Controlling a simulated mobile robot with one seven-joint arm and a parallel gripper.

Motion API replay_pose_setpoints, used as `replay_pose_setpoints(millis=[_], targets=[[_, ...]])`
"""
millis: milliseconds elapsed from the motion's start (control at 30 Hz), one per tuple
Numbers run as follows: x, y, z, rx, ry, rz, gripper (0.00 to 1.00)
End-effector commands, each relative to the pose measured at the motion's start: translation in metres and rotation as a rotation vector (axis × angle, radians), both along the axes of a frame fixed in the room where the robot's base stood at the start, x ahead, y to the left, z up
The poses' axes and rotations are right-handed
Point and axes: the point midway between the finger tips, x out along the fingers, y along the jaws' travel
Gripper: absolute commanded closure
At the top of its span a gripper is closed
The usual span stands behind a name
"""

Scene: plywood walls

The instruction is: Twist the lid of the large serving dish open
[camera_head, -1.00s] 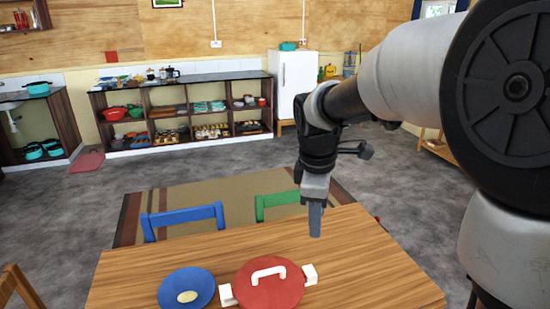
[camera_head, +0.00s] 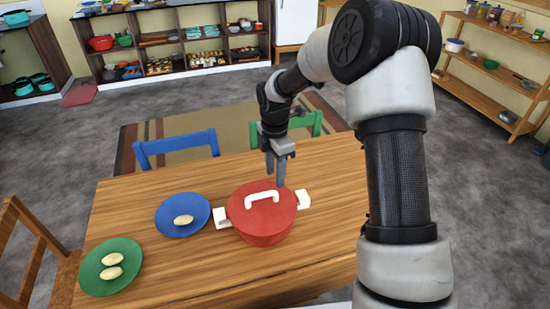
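The large serving dish (camera_head: 265,238) is a red round pot with white side handles on the wooden table. Its red lid (camera_head: 240,207) is on top, with a white arched handle (camera_head: 262,197). My gripper (camera_head: 275,180) points down just behind the lid, a little right of the lid handle in the picture. The fingers look slightly apart, with nothing seen between them. Whether the fingertips touch the lid's back edge cannot be told.
A blue plate (camera_head: 170,228) with a potato-like item lies left of the pot. A green plate (camera_head: 100,285) with two such items lies at the front left. A blue chair (camera_head: 176,145) and a green chair (camera_head: 300,124) stand behind the table (camera_head: 330,220). The table's right side is clear.

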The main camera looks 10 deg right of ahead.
Motion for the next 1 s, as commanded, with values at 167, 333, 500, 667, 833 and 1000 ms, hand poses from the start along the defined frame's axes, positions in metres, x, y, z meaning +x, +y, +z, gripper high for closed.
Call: replay_pose_setpoints(millis=[167,333,500,667,833,1000], targets=[[-0.001,0.000,-0.037,0.000,0.003,0.000,0.61],[-0.001,0.001,-0.064,0.000,0.002,0.000,0.61],[0.000,0.000,-0.081,0.000,0.001,-0.001,0.61],[0.000,0.000,-0.085,-0.001,-0.001,-0.001,0.61],[0.000,0.000,-0.085,-0.001,-0.001,-0.001,0.61],[0.000,0.000,-0.085,0.000,-0.001,-0.001,0.81]])
